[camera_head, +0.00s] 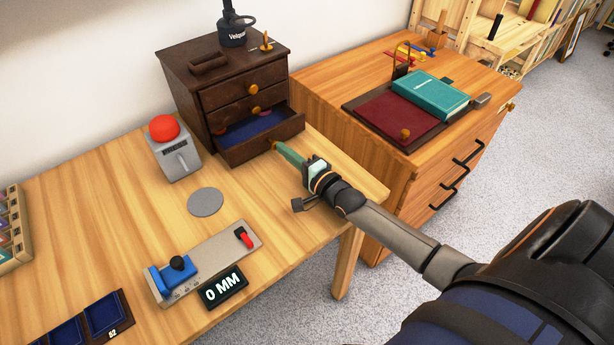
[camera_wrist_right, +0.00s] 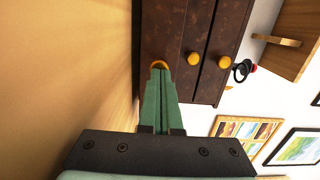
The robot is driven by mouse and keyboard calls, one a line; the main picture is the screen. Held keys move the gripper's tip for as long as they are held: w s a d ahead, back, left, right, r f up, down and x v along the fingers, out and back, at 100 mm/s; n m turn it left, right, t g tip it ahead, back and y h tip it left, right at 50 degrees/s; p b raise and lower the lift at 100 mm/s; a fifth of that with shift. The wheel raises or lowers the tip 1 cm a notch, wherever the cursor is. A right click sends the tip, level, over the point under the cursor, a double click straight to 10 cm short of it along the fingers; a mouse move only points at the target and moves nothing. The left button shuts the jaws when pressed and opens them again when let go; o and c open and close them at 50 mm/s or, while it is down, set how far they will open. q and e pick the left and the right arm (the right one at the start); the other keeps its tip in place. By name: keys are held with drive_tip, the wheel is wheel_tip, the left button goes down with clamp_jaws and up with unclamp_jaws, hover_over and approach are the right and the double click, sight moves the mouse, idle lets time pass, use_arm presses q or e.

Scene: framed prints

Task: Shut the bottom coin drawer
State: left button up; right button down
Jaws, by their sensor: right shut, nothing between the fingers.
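The small dark brown coin cabinet (camera_head: 222,72) stands at the back of the wooden table and has three drawers. Its bottom coin drawer (camera_head: 262,140) is pulled out, showing a blue lining and a reddish item inside. The upper two drawers are shut, with round yellow knobs. My right gripper (camera_head: 276,146) is shut and empty, with its green fingertips at the front of the bottom drawer, by its knob. In the right wrist view the shut fingers (camera_wrist_right: 161,82) overlap the bottom knob (camera_wrist_right: 159,65); I cannot tell whether they touch it. My left gripper is not in view.
A grey box with a red button (camera_head: 163,128) stands left of the cabinet. A grey disc (camera_head: 205,202) and a measuring device (camera_head: 205,262) lie in front. A wooden desk (camera_head: 400,175) with a teal book (camera_head: 430,96) is to the right.

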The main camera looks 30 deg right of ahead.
sight(272, 137)
drive_tip(key=w+b, duration=0.1)
drive_tip(key=w, duration=0.1)
drive_tip(key=w+b, duration=0.1)
drive_tip(key=w, duration=0.1)
drive_tip(key=w+b, duration=0.1)
drive_tip(key=w, duration=0.1)
drive_tip(key=shift+w+a+f, duration=0.15)
drive_tip(key=shift+a+f, duration=0.05)
drive_tip(key=shift+a, duration=0.1)
drive_tip(key=shift+w+b, duration=0.3)
drive_tip(key=shift+w, duration=0.1)
drive_tip(key=shift+w+r, duration=0.1)
drive_tip(key=shift+w, duration=0.2)
drive_tip(key=shift+r, duration=0.25)
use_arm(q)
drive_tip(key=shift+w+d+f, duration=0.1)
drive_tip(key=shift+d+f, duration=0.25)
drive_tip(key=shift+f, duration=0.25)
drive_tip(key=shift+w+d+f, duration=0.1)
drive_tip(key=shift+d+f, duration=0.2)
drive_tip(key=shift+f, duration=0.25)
use_arm(e)
drive_tip(key=shift+r, duration=0.1)
